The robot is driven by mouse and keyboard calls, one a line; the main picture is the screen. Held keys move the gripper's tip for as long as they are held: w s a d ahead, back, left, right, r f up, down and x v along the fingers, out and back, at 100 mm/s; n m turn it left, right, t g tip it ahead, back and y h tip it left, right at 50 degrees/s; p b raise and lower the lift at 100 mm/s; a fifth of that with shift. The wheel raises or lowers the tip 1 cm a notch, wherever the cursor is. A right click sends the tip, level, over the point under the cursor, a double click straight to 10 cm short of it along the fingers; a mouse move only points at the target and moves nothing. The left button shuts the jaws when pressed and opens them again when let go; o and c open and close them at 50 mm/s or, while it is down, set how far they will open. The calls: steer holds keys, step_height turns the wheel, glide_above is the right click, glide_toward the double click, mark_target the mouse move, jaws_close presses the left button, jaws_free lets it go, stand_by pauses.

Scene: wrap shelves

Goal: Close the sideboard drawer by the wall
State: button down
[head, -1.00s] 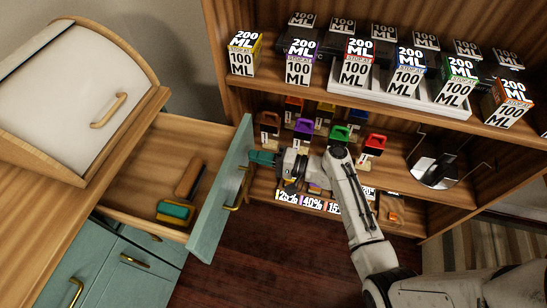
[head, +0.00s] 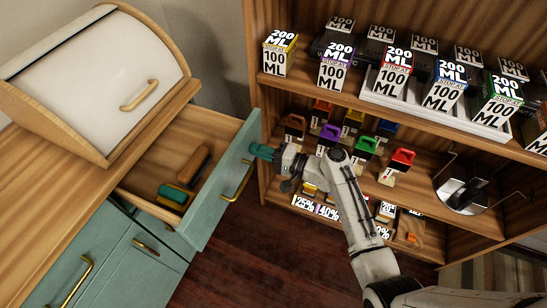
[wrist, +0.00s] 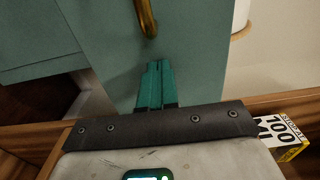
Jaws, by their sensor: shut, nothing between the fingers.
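The sideboard drawer (head: 226,192) is pulled out, with a teal front and a brass handle (head: 238,183). Inside it lie a brown-handled brush (head: 195,165) and a teal and yellow item (head: 174,195). My gripper (head: 258,151) has teal fingers, shut and empty, at the outer face of the drawer front near its far end. In the wrist view, the shut fingers (wrist: 155,72) point at the teal front, just below the brass handle (wrist: 147,18). I cannot tell whether they touch it.
A wooden shelf unit (head: 268,122) stands right of the drawer, holding several labelled boxes and coloured clips close to my arm. A bread box (head: 95,80) sits on the sideboard top. Dark floor (head: 262,245) is clear in front of the drawer.

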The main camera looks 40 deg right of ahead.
steer(key=b, duration=1.1)
glide_above(197, 139)
steer(key=s, duration=0.1)
steer(key=shift+d+f, duration=0.15)
steer(key=shift+d, duration=0.2)
steer(key=shift+w+a, duration=0.25)
steer(key=shift+w, duration=0.15)
steer(key=shift+w+r, duration=0.1)
steer(key=shift+r, duration=0.25)
